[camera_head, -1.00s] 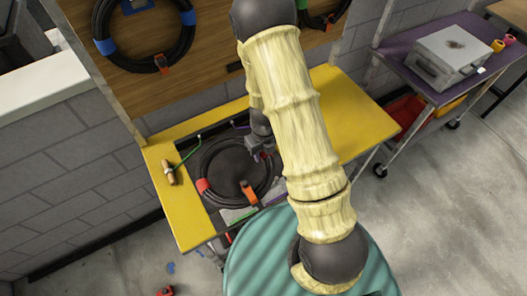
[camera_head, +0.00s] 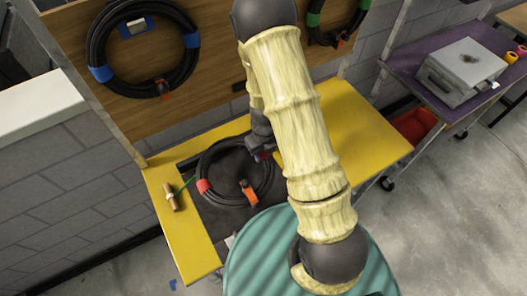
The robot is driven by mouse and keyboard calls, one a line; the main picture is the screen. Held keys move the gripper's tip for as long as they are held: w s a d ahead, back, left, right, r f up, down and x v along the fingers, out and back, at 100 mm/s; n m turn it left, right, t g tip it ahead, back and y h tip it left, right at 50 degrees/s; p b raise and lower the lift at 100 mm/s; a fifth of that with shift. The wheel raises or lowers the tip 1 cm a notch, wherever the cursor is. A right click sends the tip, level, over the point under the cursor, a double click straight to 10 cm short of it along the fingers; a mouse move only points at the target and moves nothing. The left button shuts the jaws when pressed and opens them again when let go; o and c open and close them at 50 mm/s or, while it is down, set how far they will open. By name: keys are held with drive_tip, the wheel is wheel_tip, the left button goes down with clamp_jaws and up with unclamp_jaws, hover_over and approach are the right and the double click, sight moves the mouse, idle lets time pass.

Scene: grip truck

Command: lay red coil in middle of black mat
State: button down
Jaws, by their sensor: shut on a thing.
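The red coil is a loop of black cable with red bands (camera_head: 204,187) and an orange plug (camera_head: 250,193) at its near side. My gripper (camera_head: 263,153) is shut on the coil's far right rim, partly hidden by my arm. The coil lies over the black mat (camera_head: 217,217), which shows at the near left, on the yellow bench (camera_head: 197,245). My arm and body hide the mat's right and near parts. I cannot tell whether the coil touches the mat or hangs just above it.
A wooden board behind holds a blue-banded coil (camera_head: 189,50) and a green-banded coil (camera_head: 314,19). A purple cart (camera_head: 411,61) stands at right. The bench's right side is clear.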

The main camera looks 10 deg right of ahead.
drive_tip(key=shift+w+f, duration=0.1)
wheel_tip(320, 180, down, 9)
drive_tip(key=b, duration=0.9)
drive_tip(key=shift+f, duration=0.1)
idle(0.3)
drive_tip(key=c, duration=0.9)
unclamp_jaws()
drive_tip(key=shift+o, duration=0.2)
wheel_tip(320, 180, up, 17)
drive_tip(key=shift+r+p, duration=0.2)
drive_tip(key=shift+p, duration=1)
